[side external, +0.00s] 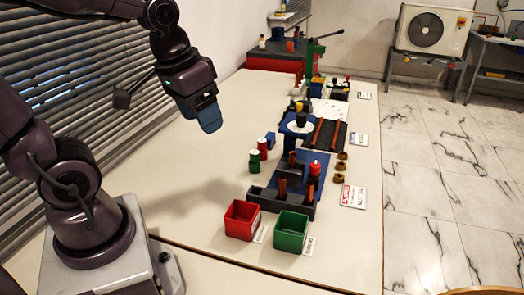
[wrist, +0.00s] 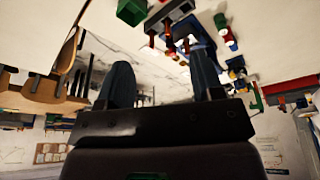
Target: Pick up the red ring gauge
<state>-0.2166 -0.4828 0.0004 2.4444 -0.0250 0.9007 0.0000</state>
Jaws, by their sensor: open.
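A small red cylinder (side external: 262,145) with a pale top, which looks like the red ring gauge, stands on the table between a green one and a blue piece. In the wrist view a small red piece (wrist: 229,36) near the top right appears to be the same one. My gripper (side external: 208,122) is raised over the table, to the left of the red cylinder and apart from it. Its blue fingers (wrist: 160,62) are spread in the wrist view, with nothing between them. The cylinder's bore cannot be made out.
A green cylinder (side external: 253,161) and a blue piece (side external: 270,138) stand close by. A red bin (side external: 234,223) and green bin (side external: 290,233) are in front. The table's left part is clear.

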